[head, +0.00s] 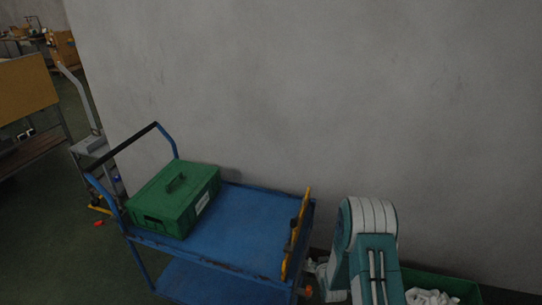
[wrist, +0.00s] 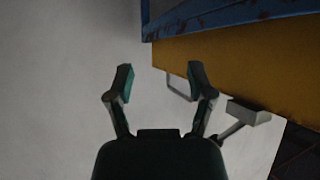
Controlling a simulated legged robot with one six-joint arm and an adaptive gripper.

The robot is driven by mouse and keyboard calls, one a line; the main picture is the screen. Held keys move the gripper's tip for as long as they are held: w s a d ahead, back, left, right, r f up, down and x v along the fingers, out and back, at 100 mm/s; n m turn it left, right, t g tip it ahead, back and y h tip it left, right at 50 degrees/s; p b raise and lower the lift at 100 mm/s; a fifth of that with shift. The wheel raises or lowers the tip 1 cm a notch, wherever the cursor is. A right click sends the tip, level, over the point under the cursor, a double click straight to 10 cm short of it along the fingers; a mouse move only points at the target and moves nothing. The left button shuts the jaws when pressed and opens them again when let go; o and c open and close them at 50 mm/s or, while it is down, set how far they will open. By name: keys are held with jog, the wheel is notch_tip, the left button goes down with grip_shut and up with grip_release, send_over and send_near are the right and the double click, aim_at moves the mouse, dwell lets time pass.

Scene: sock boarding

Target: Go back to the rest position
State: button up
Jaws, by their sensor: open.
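My gripper (wrist: 160,85) shows in the wrist view with its two fingers spread apart and nothing between them. The fingertips are close to a yellow panel (wrist: 235,58) in that picture; I cannot tell whether they touch it. In the head view my arm (head: 370,250) is folded at the lower right, beside the right end of a blue cart (head: 250,220). The gripper end is mostly hidden behind the arm there.
A green lidded box (head: 172,200) sits on the cart's left part. A yellow board (head: 297,232) stands at its right edge. A green crate (head: 455,285) with white cloth (head: 428,297) is at lower right. A grey wall (head: 320,90) stands behind.

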jog(key=s+r+g+h, duration=0.1)
jog(key=s+r, duration=0.2)
jog(key=r, duration=1.1)
jog(key=s+r+g, duration=0.2)
jog(key=s+r, duration=0.1)
jog(key=r, duration=1.2)
jog(key=s+r+g, duration=0.1)
jog(key=s+r, duration=0.3)
jog(key=s, duration=0.5)
jog(key=s+a+r+g, duration=0.1)
jog(key=s+r, duration=0.3)
jog(key=s, duration=0.6)
jog(key=s+r+m+g, duration=0.1)
jog(key=s+r, duration=0.4)
jog(key=s, duration=0.5)
jog(key=shift+a, duration=0.35)
